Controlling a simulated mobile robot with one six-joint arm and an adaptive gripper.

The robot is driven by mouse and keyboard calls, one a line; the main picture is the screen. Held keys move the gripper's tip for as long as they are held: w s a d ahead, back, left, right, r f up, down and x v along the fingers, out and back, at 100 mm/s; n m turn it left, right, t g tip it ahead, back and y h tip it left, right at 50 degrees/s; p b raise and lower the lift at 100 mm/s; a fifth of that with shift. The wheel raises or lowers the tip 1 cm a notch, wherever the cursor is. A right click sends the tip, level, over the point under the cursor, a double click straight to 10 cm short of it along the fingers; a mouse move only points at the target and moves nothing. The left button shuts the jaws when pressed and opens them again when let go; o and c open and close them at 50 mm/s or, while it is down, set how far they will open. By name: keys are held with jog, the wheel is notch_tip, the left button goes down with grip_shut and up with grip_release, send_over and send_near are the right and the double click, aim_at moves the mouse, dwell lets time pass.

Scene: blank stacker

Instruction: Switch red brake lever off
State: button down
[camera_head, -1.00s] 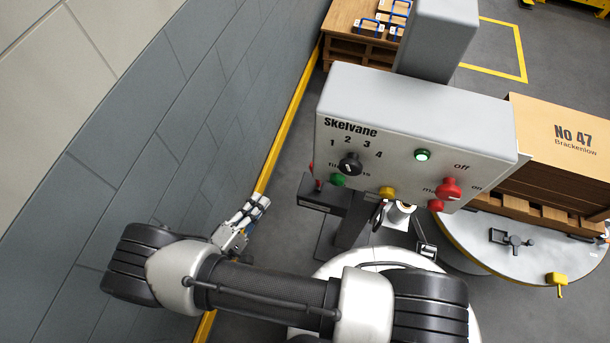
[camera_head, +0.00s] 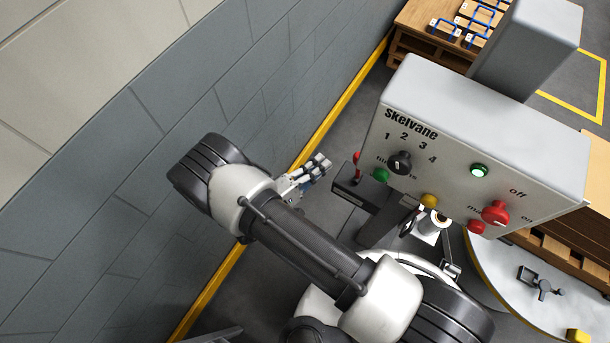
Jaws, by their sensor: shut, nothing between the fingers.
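A small lever with a red grip (camera_head: 357,163) stands on a dark bracket (camera_head: 350,190) at the lower left of the grey Skelvane control box (camera_head: 480,130). A red rotary knob (camera_head: 496,213) sits on the box front between the words "off" and "on", at the lower right. My gripper (camera_head: 325,164) is shut and empty, left of the bracket. Its fingers point up and right, and a gap shows between them and the red-gripped lever. Which of the two red controls is the brake lever is not readable here.
The box also carries a black numbered dial (camera_head: 399,162), a lit green lamp (camera_head: 479,170), and green, yellow and red buttons. A grey wall (camera_head: 200,120) runs close on the left. A white round turntable (camera_head: 510,290) stands at the lower right.

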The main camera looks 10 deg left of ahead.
jog(key=d, duration=0.1)
jog(key=w+d, duration=0.1)
jog(key=d, duration=0.2)
jog(key=shift+w+d+r, duration=0.35)
jog(key=shift+d+r, duration=0.05)
jog(key=shift+r, duration=0.1)
jog(key=shift+s+d+r+m, duration=0.1)
jog(key=shift+d+r+m, duration=0.05)
jog(key=shift+d+m, duration=0.2)
